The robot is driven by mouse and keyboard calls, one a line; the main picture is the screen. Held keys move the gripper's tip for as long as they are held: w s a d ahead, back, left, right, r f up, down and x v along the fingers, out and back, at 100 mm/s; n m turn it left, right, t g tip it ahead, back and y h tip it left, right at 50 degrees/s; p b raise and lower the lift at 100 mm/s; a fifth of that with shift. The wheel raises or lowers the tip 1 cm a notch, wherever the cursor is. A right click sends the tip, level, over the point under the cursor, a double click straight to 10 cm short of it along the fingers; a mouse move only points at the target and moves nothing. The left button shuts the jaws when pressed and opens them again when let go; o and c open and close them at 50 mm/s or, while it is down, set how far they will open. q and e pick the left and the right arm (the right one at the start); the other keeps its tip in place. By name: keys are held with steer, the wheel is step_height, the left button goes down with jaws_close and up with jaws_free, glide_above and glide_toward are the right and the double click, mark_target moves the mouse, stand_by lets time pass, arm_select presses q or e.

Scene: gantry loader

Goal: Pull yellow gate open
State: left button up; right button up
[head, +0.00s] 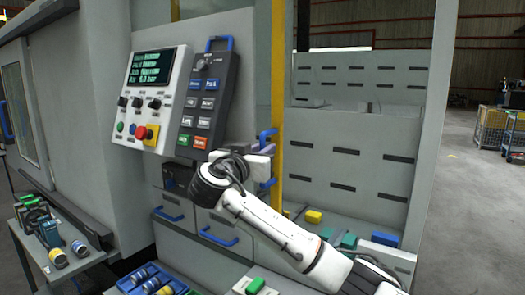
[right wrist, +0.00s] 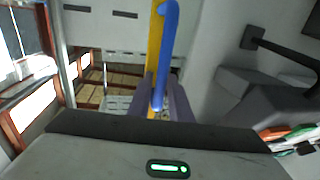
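The yellow gate's upright bar (head: 278,85) stands in front of the grey machine opening. A blue handle (head: 267,184) sits beside it, its middle hidden by my right gripper (head: 266,149). In the right wrist view, the blue handle (right wrist: 166,45) runs down between the two purple-grey fingers of the gripper (right wrist: 161,92). The fingers lie close against it on both sides, with the yellow bar (right wrist: 155,35) behind. The right gripper looks shut on the handle. My left gripper is not in view.
A control panel (head: 160,100) and a dark keypad (head: 208,100) are left of the handle. Drawers with blue pulls (head: 219,238) lie below. A tool cart (head: 60,255) stands at lower left. Colored blocks, one yellow (head: 313,216), sit on a ledge right of the gate. Open floor (head: 465,220) is at right.

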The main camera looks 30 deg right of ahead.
jaws_close()
steer(key=w, duration=0.1)
steer(key=w+a+b, duration=0.1)
steer(key=w, duration=0.1)
steer(key=w+b, duration=0.1)
steer(key=shift+w+a, duration=0.15)
steer(key=shift+a, duration=0.25)
steer(key=shift+o, duration=2.2)
jaws_free()
